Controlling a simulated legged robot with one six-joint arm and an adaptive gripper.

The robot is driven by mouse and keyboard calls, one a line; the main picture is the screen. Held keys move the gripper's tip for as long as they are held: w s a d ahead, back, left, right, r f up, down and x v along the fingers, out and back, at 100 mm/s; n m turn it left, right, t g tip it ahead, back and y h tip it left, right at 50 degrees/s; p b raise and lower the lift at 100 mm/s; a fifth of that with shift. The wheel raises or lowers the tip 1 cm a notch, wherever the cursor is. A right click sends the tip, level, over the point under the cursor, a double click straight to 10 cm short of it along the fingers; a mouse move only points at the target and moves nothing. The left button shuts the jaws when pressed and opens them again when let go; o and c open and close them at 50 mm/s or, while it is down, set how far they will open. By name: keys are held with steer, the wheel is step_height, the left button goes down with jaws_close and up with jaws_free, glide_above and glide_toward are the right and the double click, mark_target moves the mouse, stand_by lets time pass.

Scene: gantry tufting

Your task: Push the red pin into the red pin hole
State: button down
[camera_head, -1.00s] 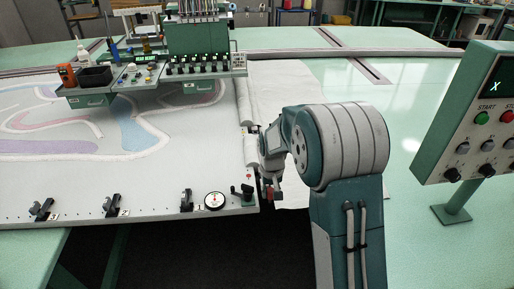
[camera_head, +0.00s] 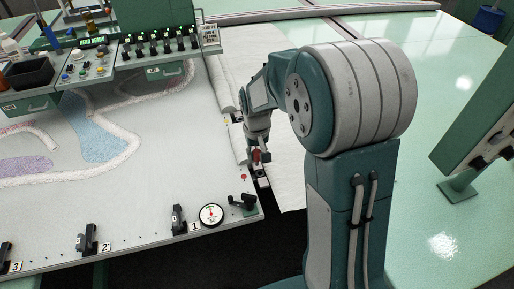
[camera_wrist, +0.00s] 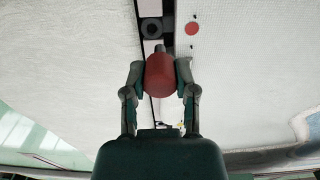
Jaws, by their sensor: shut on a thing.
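My gripper (camera_wrist: 161,90) is shut on the red pin (camera_wrist: 161,72), with one finger on each side of it. In the head view my gripper (camera_head: 257,151) and the red pin (camera_head: 257,157) are over the right edge of the white tufting frame. A dark square block with a round hole (camera_wrist: 152,28) lies ahead of the pin, apart from it in the picture. A red dot (camera_wrist: 193,28) on the white cloth marks the spot beside that block.
Black numbered clamps (camera_head: 178,219), a round dial (camera_head: 211,215) and a small black lever (camera_head: 242,201) line the frame's front edge. A control panel (camera_head: 490,115) stands at the right. The tufting machine (camera_head: 155,18) is at the back left.

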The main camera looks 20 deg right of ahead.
mark_target(258, 162)
steer(key=shift+d+f, duration=0.1)
steer(key=shift+f, duration=0.3)
steer(key=f, duration=0.3)
steer(key=shift+d, duration=0.2)
steer(key=shift+d+f, duration=0.3)
steer(key=shift+d, duration=0.35)
steer(key=shift+a, duration=0.45)
stand_by(0.3)
steer(key=shift+f, duration=1.45)
stand_by(0.5)
